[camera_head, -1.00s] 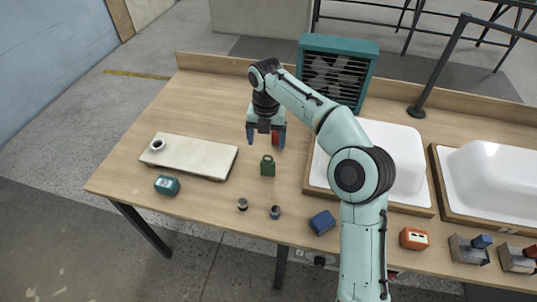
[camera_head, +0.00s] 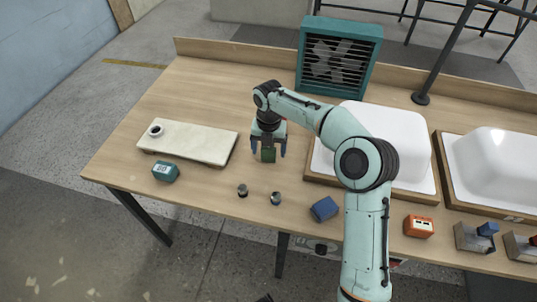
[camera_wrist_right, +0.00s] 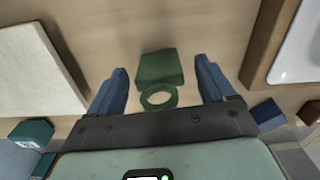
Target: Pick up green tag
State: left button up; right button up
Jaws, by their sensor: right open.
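The green tag (camera_head: 268,155) is a small block with a ring at one end, on the wooden table left of the nearer white tub shell. In the right wrist view the green tag (camera_wrist_right: 160,68) lies between the two blue fingers, with a gap on each side and its ring toward the palm. My right gripper (camera_head: 268,148) is open and over the tag, one finger to each side. The right gripper (camera_wrist_right: 161,78) holds nothing. The gripper hides part of the tag in the head view. My left gripper is not in view.
A teal box (camera_head: 166,171), two small cylinders (camera_head: 242,190) and a blue block (camera_head: 324,209) sit near the front edge. A white tub shell (camera_head: 392,140) stands right, a teal fan box (camera_head: 338,58) behind.

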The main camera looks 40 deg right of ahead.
jog(key=shift+f, duration=0.9)
jog(key=c, duration=1.1)
jog(key=shift+r, duration=0.1)
